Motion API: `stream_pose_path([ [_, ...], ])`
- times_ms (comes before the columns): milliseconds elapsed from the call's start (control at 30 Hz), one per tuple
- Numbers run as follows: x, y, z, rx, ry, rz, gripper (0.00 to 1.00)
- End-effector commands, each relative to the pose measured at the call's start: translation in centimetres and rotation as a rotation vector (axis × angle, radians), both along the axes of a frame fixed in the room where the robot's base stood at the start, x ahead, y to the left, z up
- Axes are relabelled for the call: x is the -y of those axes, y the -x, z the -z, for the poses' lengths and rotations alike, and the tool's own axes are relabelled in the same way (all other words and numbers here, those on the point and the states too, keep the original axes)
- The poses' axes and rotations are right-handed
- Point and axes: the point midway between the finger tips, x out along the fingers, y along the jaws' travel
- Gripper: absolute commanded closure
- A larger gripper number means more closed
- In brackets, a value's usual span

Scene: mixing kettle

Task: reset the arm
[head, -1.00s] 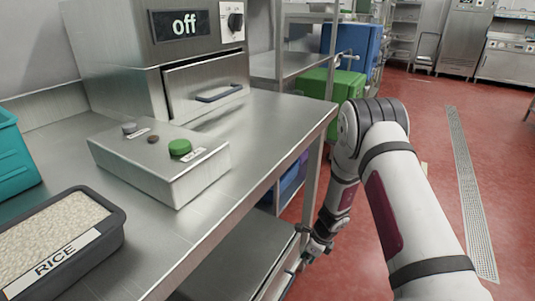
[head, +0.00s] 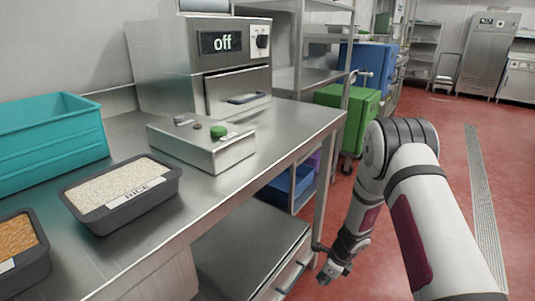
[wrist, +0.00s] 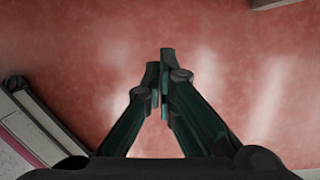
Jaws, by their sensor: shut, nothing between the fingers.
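My arm (head: 435,220) hangs down at the right of the steel table in the head view. My gripper (head: 327,275) is low beside the table's lower shelf, over the red floor. In the wrist view my gripper (wrist: 162,65) points down at the red floor. Its fingers are together with nothing between them.
The steel table (head: 265,165) holds a machine (head: 200,60) reading "off", a box with a green button (head: 205,148), a rice tray (head: 125,200), an orange-food tray (head: 20,250) and a teal crate (head: 45,145). Green (head: 350,115) and blue bins stand behind. Floor at right is clear.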

Motion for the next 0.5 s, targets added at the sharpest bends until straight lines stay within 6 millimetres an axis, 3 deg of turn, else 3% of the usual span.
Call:
stream_pose_path([
  [267,-1.1,-0.5,-3.8,0.036,-0.021,-0.098,1.0],
  [500,-2.4,-0.7,-9.2,0.09,-0.044,-0.243,1.0],
])
